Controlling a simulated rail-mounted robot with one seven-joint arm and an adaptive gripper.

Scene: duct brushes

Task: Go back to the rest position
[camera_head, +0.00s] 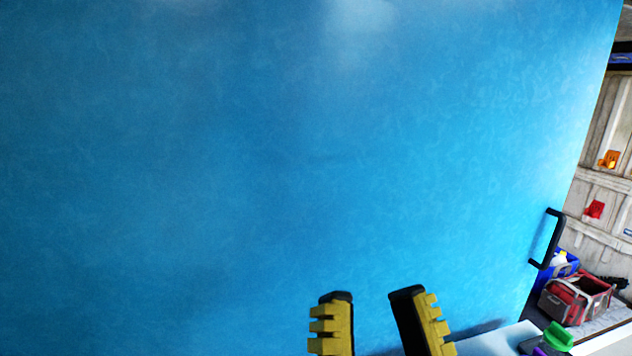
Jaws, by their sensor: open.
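My gripper (376,310) shows at the bottom of the head view, right of the middle. The rest of the arm is out of view below the frame.
A large blue panel (270,150) with a black handle (547,239) at its right edge fills most of the view. A green-topped object (558,337) stands at the bottom right.

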